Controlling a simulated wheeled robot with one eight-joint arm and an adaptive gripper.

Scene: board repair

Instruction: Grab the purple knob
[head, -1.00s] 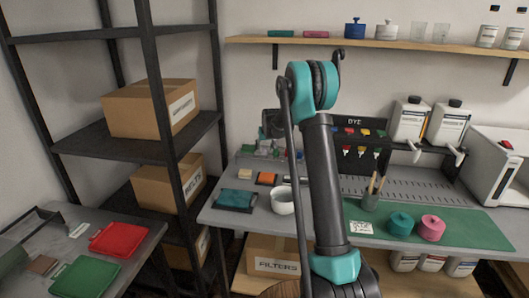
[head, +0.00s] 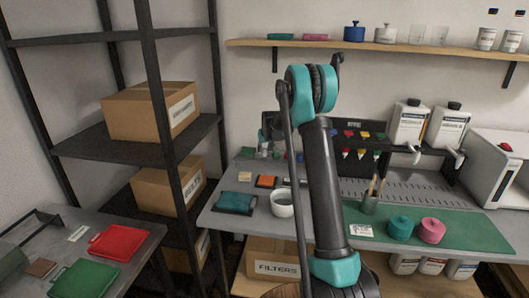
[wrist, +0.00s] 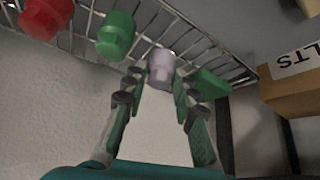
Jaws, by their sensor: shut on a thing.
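In the wrist view a pale, greyish-purple knob (wrist: 161,66) sits between the fingertips of my gripper (wrist: 154,84). The fingers are closed around its sides, and its colour is washed out. The knob is at a wire rack (wrist: 195,42), and I cannot tell whether it is clear of the wires. In the head view my arm stands in front of the bench, and I cannot make out the fingertips or the knob there.
A green knob (wrist: 115,36) and a red knob (wrist: 45,17) are left of the held one in the wrist view. A green piece (wrist: 211,84) is close on the right, with a cardboard box (wrist: 292,82) beyond. A white bowl (head: 281,204) stands on the bench.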

